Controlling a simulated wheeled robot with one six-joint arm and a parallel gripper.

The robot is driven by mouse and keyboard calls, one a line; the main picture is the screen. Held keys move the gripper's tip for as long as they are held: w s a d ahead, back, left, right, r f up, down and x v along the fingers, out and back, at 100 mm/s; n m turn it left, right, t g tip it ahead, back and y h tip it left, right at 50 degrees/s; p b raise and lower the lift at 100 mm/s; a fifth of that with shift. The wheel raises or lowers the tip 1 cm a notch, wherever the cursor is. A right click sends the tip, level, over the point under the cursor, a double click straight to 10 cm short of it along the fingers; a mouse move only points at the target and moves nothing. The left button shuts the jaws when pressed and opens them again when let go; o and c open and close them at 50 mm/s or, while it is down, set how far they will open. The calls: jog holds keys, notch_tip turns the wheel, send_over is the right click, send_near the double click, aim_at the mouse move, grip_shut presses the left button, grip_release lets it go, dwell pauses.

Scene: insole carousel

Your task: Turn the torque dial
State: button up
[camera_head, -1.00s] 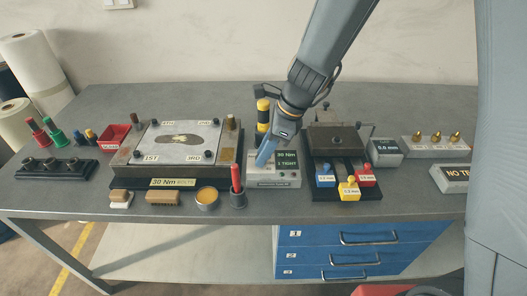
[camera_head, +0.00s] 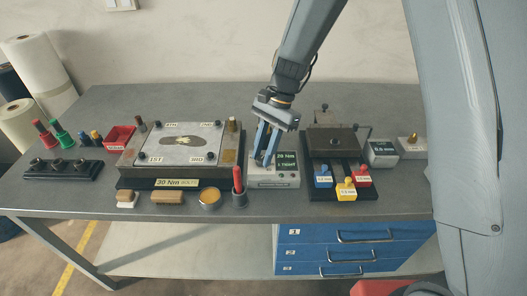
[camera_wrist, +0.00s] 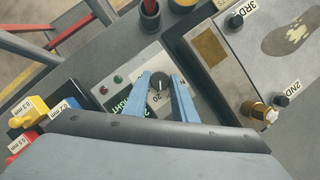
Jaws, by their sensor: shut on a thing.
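The torque tester (camera_head: 274,184) is a pale grey box with a dark display (camera_head: 286,162) in the middle of the bench. Its torque dial (camera_wrist: 159,82) is a dark round knob seen in the wrist view, with the number 20 legible by it. My gripper (camera_head: 262,162) points down over the left part of the box. Its two blue fingers, also clear in the wrist view (camera_wrist: 160,84), are shut on the dial, one on each side. In the head view the fingers hide the dial.
A metal plate (camera_head: 180,139) with corner bolts and an insole shape lies to the left. A cup with a red tool (camera_head: 239,199) stands just left of the box. Coloured gauge blocks (camera_head: 346,191) sit to the right. The front bench edge is close.

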jog(key=n, duration=0.2)
jog(key=n+h, duration=0.1)
jog(key=n, duration=0.1)
jog(key=n+g+h, duration=0.1)
jog(key=n, duration=0.1)
jog(key=shift+w+a, duration=0.1)
jog(key=shift+a, duration=0.15)
jog(key=shift+n, duration=0.4)
jog(key=o, duration=1)
jog(key=shift+o, duration=0.2)
jog(key=shift+r, duration=0.1)
jog(key=b+v, duration=0.2)
jog(key=v, duration=0.5)
jog(key=shift+w+r, duration=0.2)
jog(key=shift+r, duration=0.1)
